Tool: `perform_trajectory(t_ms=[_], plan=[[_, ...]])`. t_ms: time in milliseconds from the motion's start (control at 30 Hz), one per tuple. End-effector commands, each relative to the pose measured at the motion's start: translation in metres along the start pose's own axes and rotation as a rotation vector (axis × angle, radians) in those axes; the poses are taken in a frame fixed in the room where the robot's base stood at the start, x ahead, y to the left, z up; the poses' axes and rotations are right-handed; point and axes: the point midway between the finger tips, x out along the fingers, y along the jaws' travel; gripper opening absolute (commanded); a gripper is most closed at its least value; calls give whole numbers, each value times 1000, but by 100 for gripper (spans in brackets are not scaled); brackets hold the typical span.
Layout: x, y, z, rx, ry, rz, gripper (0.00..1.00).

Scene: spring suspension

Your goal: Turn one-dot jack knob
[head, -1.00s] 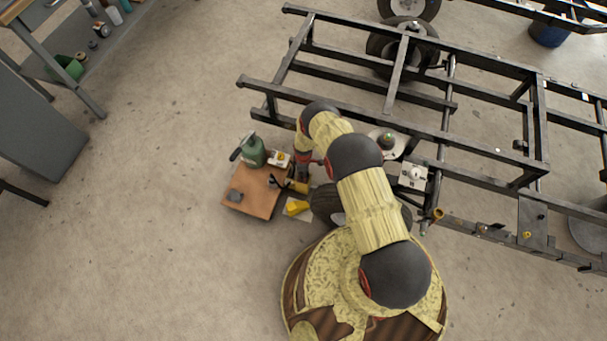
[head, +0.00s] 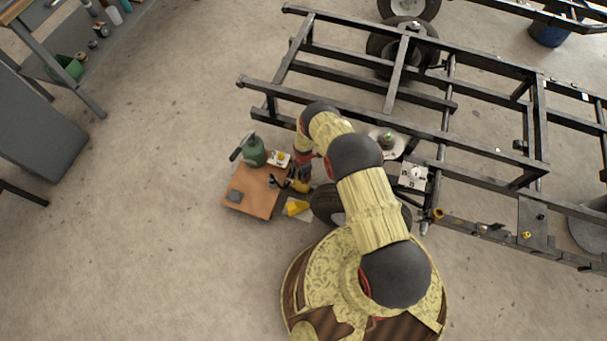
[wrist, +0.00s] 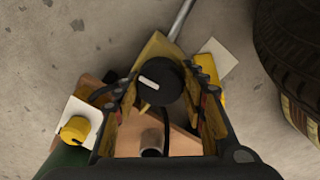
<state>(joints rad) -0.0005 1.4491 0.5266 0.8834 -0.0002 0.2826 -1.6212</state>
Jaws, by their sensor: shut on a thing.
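In the wrist view a round black knob (wrist: 160,82) with one white bar on its top sits between the yellow fingers of my gripper (wrist: 163,88). The gripper is shut on it. No dot is visible on the knob, so I cannot tell whether it is the one-dot one. A metal rod (wrist: 181,18) runs away behind the knob. In the head view my gripper (head: 298,184) is beside the wooden board, and my arm largely hides the knob there.
A yellow knob on a white plate (head: 279,159) and a yellow piece (head: 296,207) are close by. A tyre (head: 325,203) and the dark frame (head: 350,118) flank my arm.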

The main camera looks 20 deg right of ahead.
Motion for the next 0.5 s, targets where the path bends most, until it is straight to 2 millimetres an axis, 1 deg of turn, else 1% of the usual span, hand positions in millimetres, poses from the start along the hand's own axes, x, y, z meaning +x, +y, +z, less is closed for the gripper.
perform_trajectory(t_ms=[300, 333, 500], plan=[[0, 1, 0, -1, 0, 2, 16], [0, 1, 0, -1, 0, 2, 42], [0, 1, 0, -1, 0, 1, 51]])
